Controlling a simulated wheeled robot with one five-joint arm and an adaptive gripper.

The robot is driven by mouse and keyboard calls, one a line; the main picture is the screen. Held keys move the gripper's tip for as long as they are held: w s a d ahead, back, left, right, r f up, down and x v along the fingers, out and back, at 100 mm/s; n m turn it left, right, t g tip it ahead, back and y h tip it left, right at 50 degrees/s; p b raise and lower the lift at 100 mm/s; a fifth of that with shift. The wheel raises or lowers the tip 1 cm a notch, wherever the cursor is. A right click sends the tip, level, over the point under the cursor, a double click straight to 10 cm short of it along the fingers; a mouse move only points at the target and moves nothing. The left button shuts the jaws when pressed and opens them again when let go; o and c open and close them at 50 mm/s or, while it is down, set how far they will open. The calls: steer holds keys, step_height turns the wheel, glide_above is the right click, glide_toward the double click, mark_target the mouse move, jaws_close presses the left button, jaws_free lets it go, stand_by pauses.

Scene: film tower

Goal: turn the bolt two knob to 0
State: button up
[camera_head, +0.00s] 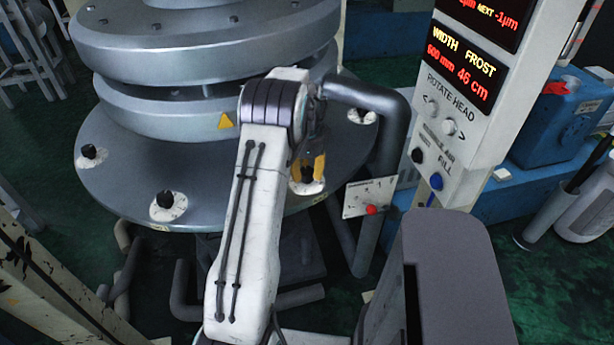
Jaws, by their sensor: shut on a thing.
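A large round grey metal base plate (230,200) carries several black bolt knobs on white dials along its rim. My gripper (308,174), with yellowish fingers, reaches down over the knob at the plate's front right and is shut on it. Its white dial (309,188) shows below the fingers. The knob itself is mostly hidden by my gripper, and its number and setting are too small to read. Other knobs stand free: one at the front left (165,199), one at the far left (89,152) and one at the right (362,114).
Stacked grey metal rings (190,45) rise from the plate. A thick dark pipe (392,130) curves close to the right of my gripper. A small white panel with a red knob (371,209) sits below it. A white control panel (450,100) with red displays stands at the right.

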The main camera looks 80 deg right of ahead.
mark_target(306, 172)
steer(key=shift+f+n, duration=0.15)
steer(key=shift+n, duration=0.25)
steer(key=shift+a, duration=0.1)
steer(key=o, duration=1.2)
step_height(306, 172, up, 12)
steer(key=shift+a+r, duration=0.1)
stand_by(0.3)
